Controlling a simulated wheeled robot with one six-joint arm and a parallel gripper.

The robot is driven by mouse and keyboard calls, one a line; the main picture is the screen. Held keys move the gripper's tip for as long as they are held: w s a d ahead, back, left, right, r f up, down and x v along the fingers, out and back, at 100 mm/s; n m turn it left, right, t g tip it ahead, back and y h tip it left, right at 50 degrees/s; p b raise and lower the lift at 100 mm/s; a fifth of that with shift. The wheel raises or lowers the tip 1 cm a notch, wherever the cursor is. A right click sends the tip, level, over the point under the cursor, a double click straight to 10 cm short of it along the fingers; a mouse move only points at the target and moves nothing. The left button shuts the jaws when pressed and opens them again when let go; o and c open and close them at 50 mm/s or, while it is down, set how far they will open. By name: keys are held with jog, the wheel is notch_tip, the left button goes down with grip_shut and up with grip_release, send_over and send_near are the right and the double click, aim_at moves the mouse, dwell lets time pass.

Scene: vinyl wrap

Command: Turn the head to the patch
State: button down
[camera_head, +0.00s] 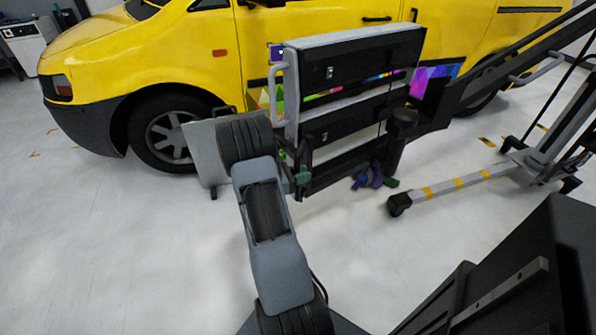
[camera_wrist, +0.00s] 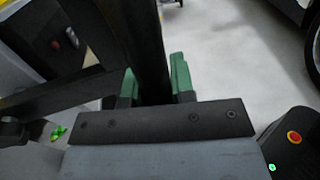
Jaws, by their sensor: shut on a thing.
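The head (camera_head: 352,66) is a black and silver unit of stacked panels on a boom, in front of the yellow van. It stands tilted, with a pale handle on its left side. Bright multicolored vinyl shows on the van to the right of the head (camera_head: 432,80) and through the gap between its panels. The head hides much of the van's side, so I cannot tell the patch's full outline. My gripper (camera_head: 296,166) is at the head's lower left edge. In the wrist view, its green fingers (camera_wrist: 155,88) are shut around a dark upright bar (camera_wrist: 150,45).
The yellow van (camera_head: 170,55) fills the back. The stand's striped leg (camera_head: 458,184) lies on the floor at the right, with its boom (camera_head: 510,62) above. A purple and green item (camera_head: 372,178) is below the head. The pale floor at the left is clear.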

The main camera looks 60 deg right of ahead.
jog(key=c, duration=1)
grip_release()
jog(key=shift+w, duration=0.1)
jog(key=p+v, duration=0.1)
jog(key=v, duration=1.2)
jog(key=shift+w+a, duration=0.2)
jog(key=shift+a, duration=0.1)
jog(key=shift+f, duration=0.1)
